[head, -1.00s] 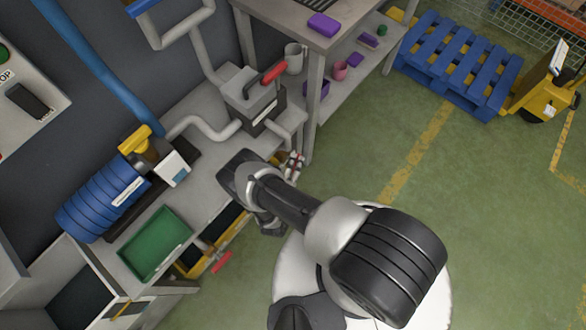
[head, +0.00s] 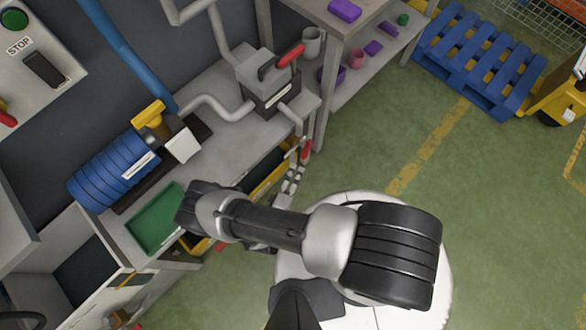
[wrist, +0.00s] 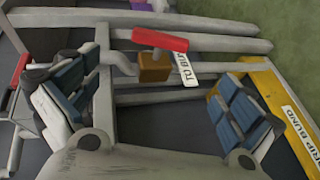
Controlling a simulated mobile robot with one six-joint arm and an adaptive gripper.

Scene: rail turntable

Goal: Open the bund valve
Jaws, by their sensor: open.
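A valve with a red handle (wrist: 160,40) and a brass-coloured body (wrist: 154,68) sits on a grey pipe, with a white tag (wrist: 186,70) reading "TO BU…" beside it. The red handle also shows in the head view (head: 306,150), at the bench's front edge. My gripper (wrist: 155,88) is open, its blue-padded fingers spread left and right of the valve body, with nothing held. In the head view my gripper (head: 293,178) is just below the red handle, partly hidden by my arm. I cannot tell whether it touches the valve.
A yellow bund tray (wrist: 284,112) lies close to the right finger. A grey box with a red lever (head: 289,56) stands on the bench above the valve. A blue ribbed drum (head: 108,172) and green tray (head: 155,218) are to the left.

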